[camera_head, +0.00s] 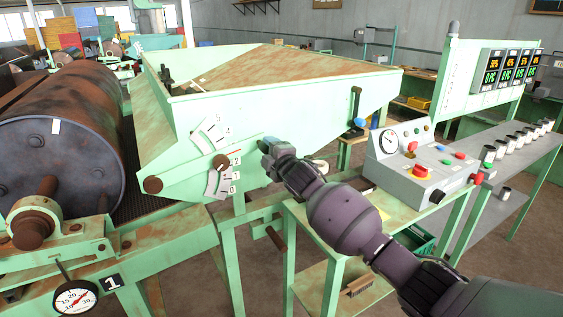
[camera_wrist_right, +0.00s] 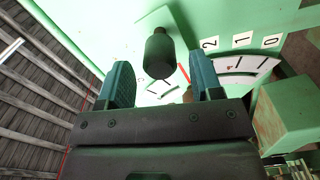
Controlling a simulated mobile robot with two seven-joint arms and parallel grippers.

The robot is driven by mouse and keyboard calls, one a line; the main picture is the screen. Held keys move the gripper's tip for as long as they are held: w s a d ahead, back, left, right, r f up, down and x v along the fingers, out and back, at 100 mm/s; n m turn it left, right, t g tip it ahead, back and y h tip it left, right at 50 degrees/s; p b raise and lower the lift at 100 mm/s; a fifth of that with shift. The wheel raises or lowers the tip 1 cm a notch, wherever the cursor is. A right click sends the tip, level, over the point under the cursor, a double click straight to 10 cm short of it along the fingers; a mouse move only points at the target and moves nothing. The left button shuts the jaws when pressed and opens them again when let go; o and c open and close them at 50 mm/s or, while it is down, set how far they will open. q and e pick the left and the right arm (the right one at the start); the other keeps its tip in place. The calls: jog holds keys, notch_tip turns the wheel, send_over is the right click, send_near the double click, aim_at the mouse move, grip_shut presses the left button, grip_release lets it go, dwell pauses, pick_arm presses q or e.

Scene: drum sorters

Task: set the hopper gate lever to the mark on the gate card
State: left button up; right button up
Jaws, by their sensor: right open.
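The hopper gate lever (camera_head: 190,172) is a green bar on the hopper's front wall, running from a rusty round boss at lower left up to the right. It crosses a white numbered scale (camera_head: 216,184) near the 2, beside a rusty round part. My right gripper (camera_head: 267,147) is at the bar's right end, in front of the hopper. In the right wrist view its two fingers (camera_wrist_right: 162,82) are open, and a dark green cylindrical handle (camera_wrist_right: 159,52) stands ahead of the gap. A red pointer line (camera_wrist_right: 184,73) shows beside it. I cannot identify the gate card. My left gripper is out of view.
A rusty drum (camera_head: 62,135) lies left of the hopper. A control box (camera_head: 420,160) with buttons and a gauge stands on a green table at right, near my right arm. Several small cups stand on a grey bench (camera_head: 510,190) behind.

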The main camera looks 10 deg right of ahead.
jog(key=v, duration=0.8)
dwell(0.4)
jog(key=s+d+f+m+g+h, duration=0.1)
jog(key=s+d+f+m, duration=0.3)
jog(key=s+f, duration=0.6)
jog(key=s+d+f+m+g+h, duration=0.2)
jog(key=s+f+m, duration=0.6)
jog(key=s, duration=0.8)
jog(key=s+d+f+m+g+h, duration=0.2)
jog(key=s+d+f+m, duration=0.3)
jog(key=s+f, duration=0.8)
jog(key=shift+s+d+f+m, duration=0.3)
jog(key=shift+s+d+m, duration=0.15)
jog(key=shift+m, duration=0.35)
